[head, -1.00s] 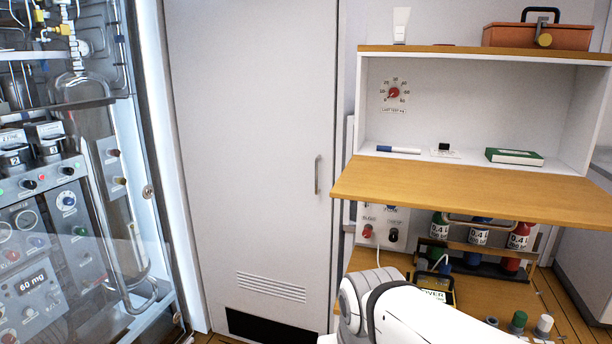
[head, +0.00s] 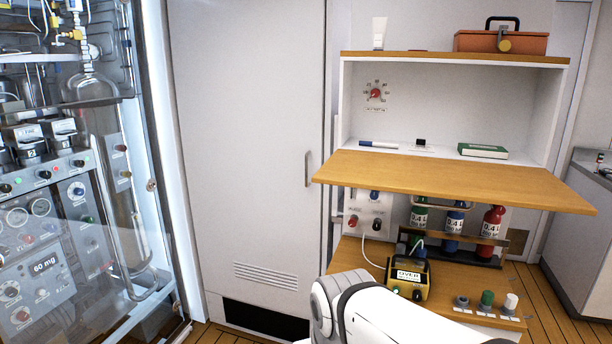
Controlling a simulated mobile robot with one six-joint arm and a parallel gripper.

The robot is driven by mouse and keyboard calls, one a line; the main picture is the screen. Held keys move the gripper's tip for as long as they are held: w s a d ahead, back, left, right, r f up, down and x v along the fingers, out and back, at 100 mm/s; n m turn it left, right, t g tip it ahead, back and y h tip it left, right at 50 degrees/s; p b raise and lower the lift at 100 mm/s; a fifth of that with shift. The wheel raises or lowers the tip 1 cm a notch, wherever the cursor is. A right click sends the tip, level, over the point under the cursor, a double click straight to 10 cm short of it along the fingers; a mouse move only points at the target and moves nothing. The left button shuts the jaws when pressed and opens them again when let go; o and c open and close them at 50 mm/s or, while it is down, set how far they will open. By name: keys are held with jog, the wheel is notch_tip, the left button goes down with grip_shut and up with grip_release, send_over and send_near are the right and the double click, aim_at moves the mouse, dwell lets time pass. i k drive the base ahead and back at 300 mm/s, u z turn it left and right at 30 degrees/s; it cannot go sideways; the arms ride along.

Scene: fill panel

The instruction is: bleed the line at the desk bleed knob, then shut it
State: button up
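A small white panel stands under the wooden shelf at the back of the desk. It carries a red knob (head: 353,220), a black knob (head: 376,224) and a blue knob (head: 374,194). Their labels are too small to read surely, so I cannot tell which is the bleed knob. A thin white hose runs from the panel to a yellow-black meter (head: 408,280) that reads "OVER". At the desk's front edge are a grey knob (head: 462,301), a green knob (head: 487,297) and a white knob (head: 510,302). My white arm crosses the bottom; my gripper is out of view.
The wooden shelf board (head: 450,182) overhangs the panel and the bottles. Red (head: 491,222), blue and green bottles stand in a rack behind the meter. A glass-fronted cabinet (head: 75,200) is at left, a closed white door (head: 245,150) beside it. Wooden floor shows at right.

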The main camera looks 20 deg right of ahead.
aim_at(353, 222)
jog(key=u, duration=0.1)
jog(key=k, duration=0.4)
jog(key=z, duration=0.7)
jog(key=i, duration=0.5)
jog(key=z, duration=0.05)
